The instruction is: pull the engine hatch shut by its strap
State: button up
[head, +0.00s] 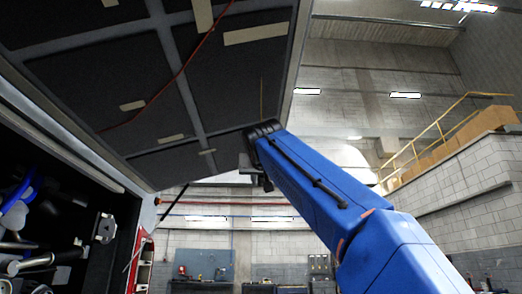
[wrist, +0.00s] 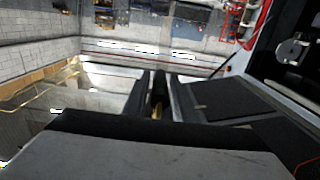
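The engine hatch (head: 140,90) is open and hangs overhead, its dark padded underside facing me; part of it shows in the wrist view (wrist: 225,105). A thin yellow strap (head: 262,97) hangs from the underside near the right edge. Its lower end goes out of sight behind my wrist.
The dark engine bay (head: 60,225), with pipes and metal parts, is open at the left. A thin dark strut (head: 173,205) rises toward the hatch. A workbench (head: 203,268) stands at the far wall. A raised walkway with a yellow railing (head: 440,130) is at right.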

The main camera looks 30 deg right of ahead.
grip_shut()
jog(key=shift+s+d+r, duration=1.85)
jog(key=shift+s+d, duration=0.6)
jog(key=shift+d, duration=1.7)
jog(key=shift+s+d+r, duration=1.8)
jog(key=shift+s+d, duration=0.65)
jog(key=shift+d, duration=1.7)
jog(key=shift+s+d+f, duration=1.9)
jog(key=shift+d+f, duration=0.45)
jog(key=shift+d, duration=0.95)
notch_tip(320, 180, down, 28)
jog(key=shift+s+d, duration=0.3)
jog(key=shift+d, duration=0.15)
